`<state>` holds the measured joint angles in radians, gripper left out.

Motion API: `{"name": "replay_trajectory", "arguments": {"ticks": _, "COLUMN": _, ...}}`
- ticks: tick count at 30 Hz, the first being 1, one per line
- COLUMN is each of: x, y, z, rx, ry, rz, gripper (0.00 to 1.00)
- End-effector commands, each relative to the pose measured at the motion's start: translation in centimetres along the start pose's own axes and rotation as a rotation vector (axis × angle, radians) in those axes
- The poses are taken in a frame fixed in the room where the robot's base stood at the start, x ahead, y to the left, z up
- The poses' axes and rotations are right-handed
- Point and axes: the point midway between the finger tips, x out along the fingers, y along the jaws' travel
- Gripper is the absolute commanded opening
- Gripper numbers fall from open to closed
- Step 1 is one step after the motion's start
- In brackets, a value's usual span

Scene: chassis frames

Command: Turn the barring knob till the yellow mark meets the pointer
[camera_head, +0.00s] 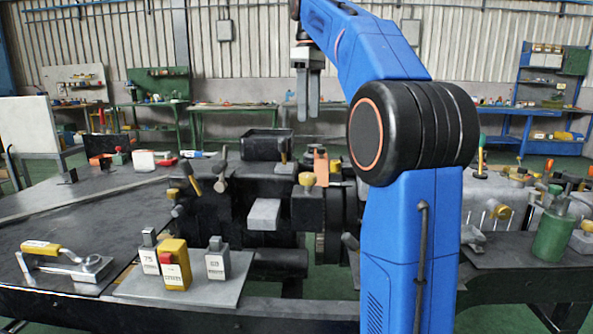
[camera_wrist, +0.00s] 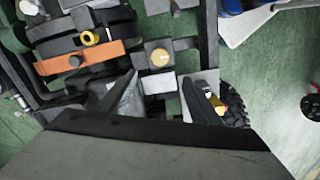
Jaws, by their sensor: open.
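My gripper (camera_head: 308,114) hangs pointing down above the dark machine in the middle of the head view, clear of it. In the wrist view my gripper (camera_wrist: 161,80) is open and empty, its two fingers spread. A round pale-yellow knob (camera_wrist: 160,57) on a dark square block shows just beyond the gap between the fingertips. It seems to be the yellow knob (camera_head: 307,180) in the head view; I cannot tell for sure that it is the barring knob. No yellow mark or pointer can be made out at this size.
An orange bar (camera_wrist: 80,58) lies left of the knob. Levers (camera_head: 220,170) stand on the machine's left. A plate (camera_head: 190,288) with a yellow block (camera_head: 174,264) and grey blocks is in front. A yellow-handled tool (camera_head: 62,255) lies front left. My blue arm hides part of the right side.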

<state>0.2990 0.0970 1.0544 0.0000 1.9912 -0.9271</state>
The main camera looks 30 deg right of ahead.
Motion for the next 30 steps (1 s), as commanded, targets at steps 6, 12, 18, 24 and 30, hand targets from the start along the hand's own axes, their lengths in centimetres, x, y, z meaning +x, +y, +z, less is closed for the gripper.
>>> {"name": "replay_trajectory", "arguments": {"ticks": 6, "x": 1.6, "y": 0.0, "z": 0.1, "rx": -0.001, "ry": -0.001, "rz": -0.001, "gripper": 0.58}}
{"name": "replay_trajectory", "arguments": {"ticks": 12, "x": 4.8, "y": 0.0, "z": 0.1, "rx": 0.0, "ry": -0.001, "rz": -0.001, "gripper": 0.58}}
{"name": "replay_trajectory", "arguments": {"ticks": 18, "x": 8.4, "y": -0.1, "z": 0.1, "rx": 0.0, "ry": -0.002, "rz": -0.002, "gripper": 0.58}}
{"name": "replay_trajectory", "arguments": {"ticks": 24, "x": 11.9, "y": -0.1, "z": 0.1, "rx": 0.0, "ry": -0.001, "rz": -0.001, "gripper": 0.58}}
{"name": "replay_trajectory", "arguments": {"ticks": 30, "x": 15.0, "y": 0.0, "z": 0.0, "rx": 0.0, "ry": 0.0, "rz": -0.001, "gripper": 0.58}}
